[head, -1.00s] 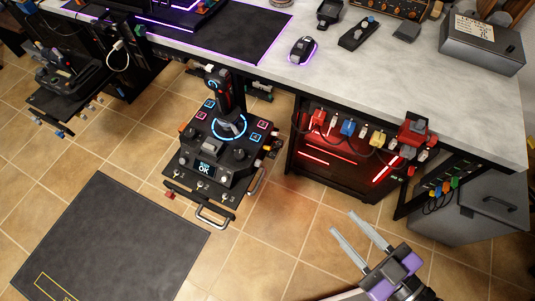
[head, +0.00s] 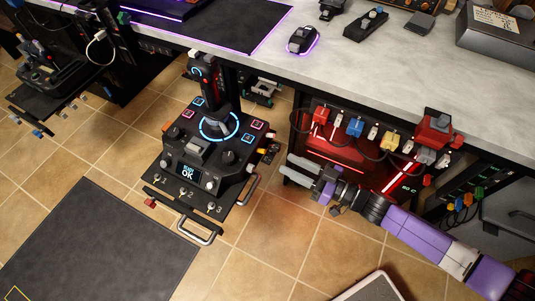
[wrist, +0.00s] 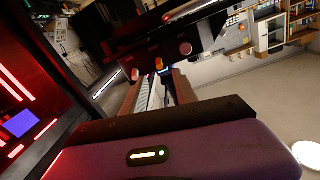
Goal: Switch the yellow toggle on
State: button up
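My gripper (head: 291,170) is open and empty. Its two pale fingers point left, toward the right side of the black joystick panel (head: 216,170), and appear apart from it. In the wrist view the gripper (wrist: 163,82) shows a gap between its fingers, with small orange and blue parts beyond the tips. Small coloured parts, one yellow-orange (head: 273,148), sit on the panel's right side. A yellow switch-like block (head: 390,142) hangs under the desk edge, beside a blue one (head: 354,127) and a red one (head: 320,115). I cannot tell which part is the toggle, or its position.
The grey desk (head: 400,90) runs above and behind my gripper. A red-lit computer case (head: 335,158) stands under it, close to my arm. A metal handle (head: 195,232) projects from the panel's front. The tiled floor (head: 265,250) in front is clear.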

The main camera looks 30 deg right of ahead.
aim_at(261, 151)
jog(key=b+x, duration=0.1)
jog(key=x, duration=0.6)
jog(key=shift+w, duration=0.2)
jog(key=shift+c, duration=0.2)
